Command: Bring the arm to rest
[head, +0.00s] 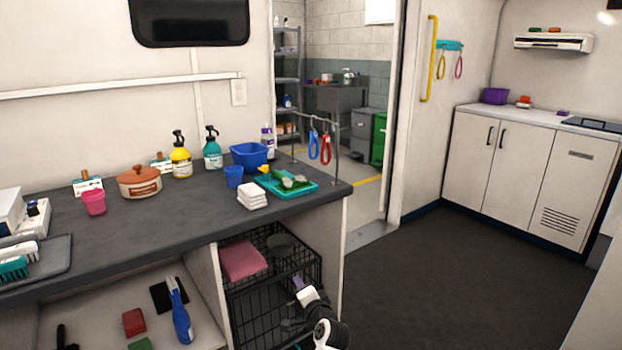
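White and black rounded parts of my own arm show low in the head view, in front of the wire crate (262,312) under the counter. No gripper fingers can be made out, so neither their opening nor anything in them can be seen. The dark grey counter (190,222) stands behind and to the left of these arm parts. A small purple piece (298,283) shows right beside the arm; I cannot tell whether it touches it.
The counter holds a brown pot (139,183), yellow (181,160) and teal (212,153) bottles, a blue tub (250,155), white cloths (252,196) and a teal tray (300,188). The dark floor (450,270) to the right is clear up to the white cabinets (522,170).

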